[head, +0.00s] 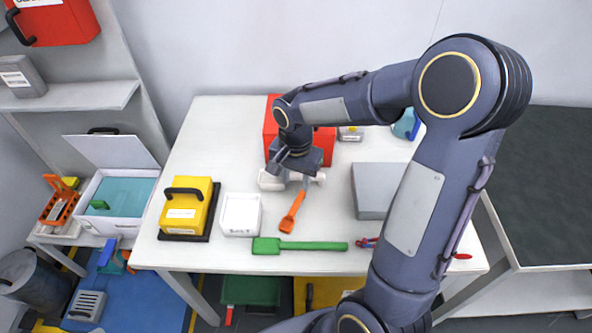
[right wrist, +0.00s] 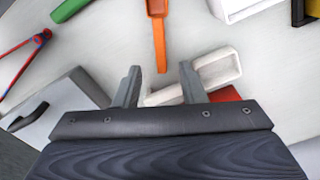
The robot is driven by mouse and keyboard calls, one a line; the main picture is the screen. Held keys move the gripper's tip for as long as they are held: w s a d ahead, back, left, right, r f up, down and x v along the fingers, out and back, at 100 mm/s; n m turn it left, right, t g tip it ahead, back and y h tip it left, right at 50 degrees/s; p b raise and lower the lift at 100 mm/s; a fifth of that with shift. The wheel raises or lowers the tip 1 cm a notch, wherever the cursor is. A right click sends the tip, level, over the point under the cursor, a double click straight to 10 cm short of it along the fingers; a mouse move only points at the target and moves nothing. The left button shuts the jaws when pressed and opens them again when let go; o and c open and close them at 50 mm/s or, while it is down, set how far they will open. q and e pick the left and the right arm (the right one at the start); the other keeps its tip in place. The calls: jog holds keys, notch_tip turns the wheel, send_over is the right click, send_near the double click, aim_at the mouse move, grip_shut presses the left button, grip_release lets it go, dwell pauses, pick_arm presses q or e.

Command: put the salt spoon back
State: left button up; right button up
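An orange spoon (head: 291,213), which I take to be the salt spoon, lies on the white table with its scoop end toward the front; it also shows in the right wrist view (right wrist: 158,30). My right gripper (right wrist: 160,82) is open and empty. Its fingers point toward the spoon's handle end, which shows in the gap just ahead of them; I cannot tell the height between. My left gripper is not in view.
A white square tray (head: 241,215) and a yellow box (head: 188,207) stand left of the spoon. A green tool (head: 300,246) lies in front. A red box (head: 270,135) stands behind my right gripper. A grey box (head: 372,190) and red-blue pliers (head: 366,242) are at right.

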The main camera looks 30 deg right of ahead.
jog(key=s+r+n+t+y, duration=0.2)
jog(key=s+r+n, duration=0.1)
jog(key=s+r, duration=0.4)
jog(key=s+a+r+n+t+y, duration=0.1)
jog(key=s+a+n, duration=0.4)
jog(key=s, duration=0.5)
jog(key=shift+s+a+r+n+t+y, duration=0.15)
jog(key=shift+s+r+n+t+y, duration=0.35)
jog(key=shift+t, duration=0.7)
